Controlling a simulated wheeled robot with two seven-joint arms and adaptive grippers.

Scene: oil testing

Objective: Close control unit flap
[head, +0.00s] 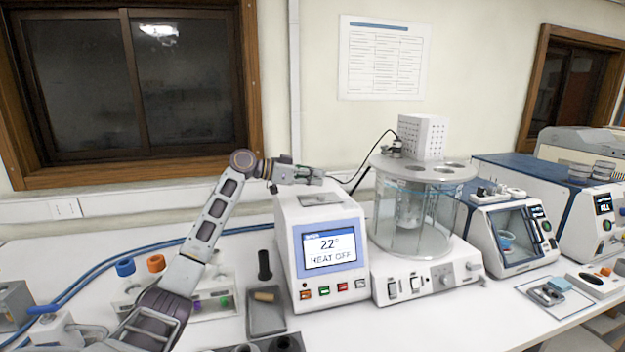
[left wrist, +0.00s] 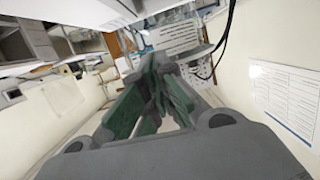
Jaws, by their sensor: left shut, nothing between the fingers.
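The control unit (head: 327,283) is a white box with a blue screen reading 22° HEAT OFF and a row of coloured buttons. Its sloped top has a grey rectangular area (head: 320,199). A thin dark slanted piece (head: 362,182) shows at its back right; I cannot tell whether this is the flap or a cable. My left gripper (head: 314,175) reaches in from the left and is just above the back of the unit's top. Its green-padded fingers are shut and empty in the left wrist view (left wrist: 160,92). The right gripper is not in view.
A glass bath (head: 412,218) with a round lid stands right of the unit, with a perforated white box behind. Blue-and-white instruments (head: 515,237) stand farther right. A rack with bottles (head: 215,298) and a dark tray (head: 266,313) lie left. The wall is close behind.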

